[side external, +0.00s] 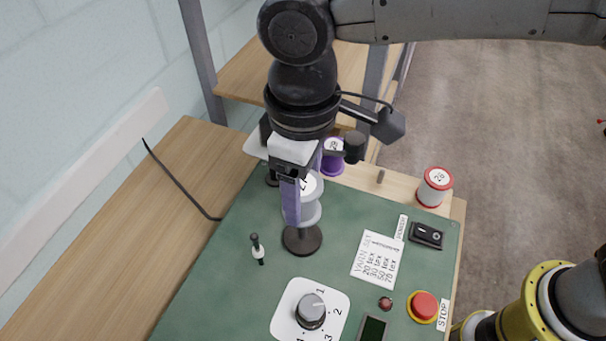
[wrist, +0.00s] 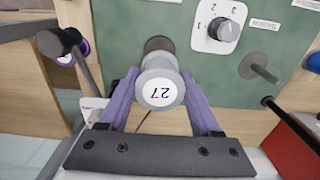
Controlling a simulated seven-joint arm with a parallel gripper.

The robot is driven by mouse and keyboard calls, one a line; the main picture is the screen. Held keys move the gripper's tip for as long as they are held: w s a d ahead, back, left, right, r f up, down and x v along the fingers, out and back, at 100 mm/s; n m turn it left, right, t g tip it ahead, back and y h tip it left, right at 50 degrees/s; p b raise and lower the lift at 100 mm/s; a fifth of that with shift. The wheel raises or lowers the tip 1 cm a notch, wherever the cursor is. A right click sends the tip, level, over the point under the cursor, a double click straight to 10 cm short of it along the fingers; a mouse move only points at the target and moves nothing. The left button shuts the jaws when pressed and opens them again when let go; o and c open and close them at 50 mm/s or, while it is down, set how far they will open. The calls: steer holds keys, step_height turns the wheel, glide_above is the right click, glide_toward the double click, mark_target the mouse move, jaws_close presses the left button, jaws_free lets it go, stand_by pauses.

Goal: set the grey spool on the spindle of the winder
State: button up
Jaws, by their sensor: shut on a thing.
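The grey spool (side external: 312,211), with a white label reading 27, is upright between the purple fingers of my gripper (side external: 300,205). In the wrist view the spool (wrist: 162,84) shows label end toward the camera, with my gripper (wrist: 163,100) shut on it from both sides. The dark round base of the winder spindle (side external: 302,241) is on the green board just below the spool; in the wrist view this dark part (wrist: 158,44) shows past the spool's far end. The spindle shaft is hidden, so I cannot tell whether it is inside the spool.
A purple spool (side external: 333,160) and a red-rimmed spool (side external: 434,187) stand at the back edge. A knob (side external: 311,309), a yarn card (side external: 377,258), a switch (side external: 426,235) and a red stop button (side external: 424,306) occupy the front and right.

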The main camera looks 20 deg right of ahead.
steer(key=shift+f, duration=3)
steer(key=shift+f, duration=0.7)
steer(key=o, duration=1.2)
steer(key=shift+r, duration=0.1)
